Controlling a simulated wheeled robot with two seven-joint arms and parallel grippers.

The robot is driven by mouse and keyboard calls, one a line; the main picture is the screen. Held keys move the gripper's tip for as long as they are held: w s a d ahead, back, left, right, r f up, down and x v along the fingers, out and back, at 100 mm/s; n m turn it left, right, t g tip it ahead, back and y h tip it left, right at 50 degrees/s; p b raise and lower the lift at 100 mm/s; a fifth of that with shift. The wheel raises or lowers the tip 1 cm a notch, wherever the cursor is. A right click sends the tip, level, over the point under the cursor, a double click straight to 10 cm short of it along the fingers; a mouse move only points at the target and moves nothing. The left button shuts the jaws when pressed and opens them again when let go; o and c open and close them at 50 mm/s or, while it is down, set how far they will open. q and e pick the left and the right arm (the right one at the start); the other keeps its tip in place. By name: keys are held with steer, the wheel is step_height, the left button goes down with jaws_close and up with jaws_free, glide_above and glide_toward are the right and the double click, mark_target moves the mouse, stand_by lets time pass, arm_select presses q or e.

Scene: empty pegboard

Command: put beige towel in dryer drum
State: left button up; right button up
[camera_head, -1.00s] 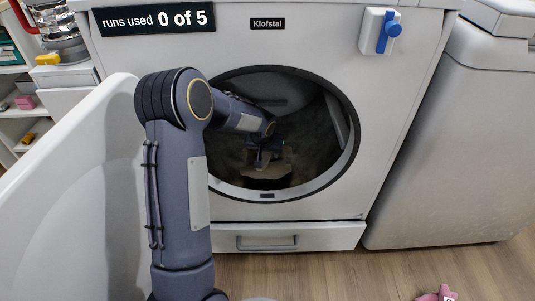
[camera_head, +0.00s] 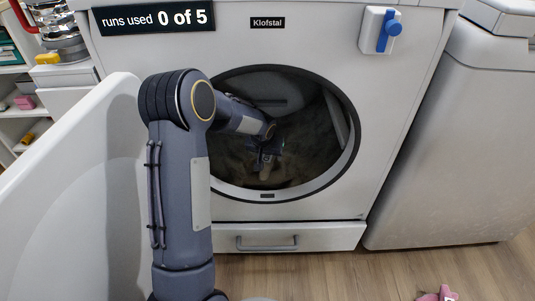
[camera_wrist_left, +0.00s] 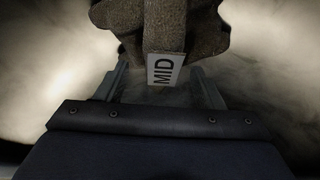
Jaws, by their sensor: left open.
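The dryer (camera_head: 330,45) faces me with its round opening clear, and its dark drum (camera_head: 325,130) shows inside. My left arm reaches through the opening. My left gripper (camera_head: 266,158) is inside the drum, with its fingers apart. A small part of the beige towel (camera_head: 265,172) shows just below it. In the left wrist view the towel (camera_wrist_left: 170,22) is a bunched brown-beige cloth ahead of the open fingers, with a white "MID" tag (camera_wrist_left: 165,69) hanging from it between them. I cannot tell whether it touches the drum wall. My right gripper is out of view.
A large white curved panel (camera_head: 75,200) stands at the left beside my arm. A white appliance (camera_head: 450,140) stands to the right. A blue lever (camera_head: 388,30) is on the dryer's upper right. A pink cloth (camera_head: 437,294) lies on the wooden floor.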

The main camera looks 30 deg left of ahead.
arm_select(q)
steer(key=shift+r, duration=0.25)
steer(key=p+v, duration=0.3)
steer(key=v, duration=0.4)
steer(key=shift+w, duration=0.2)
steer(key=shift+s+r+p, duration=0.3)
steer(key=shift+r+p, duration=0.15)
steer(key=shift+r, duration=0.1)
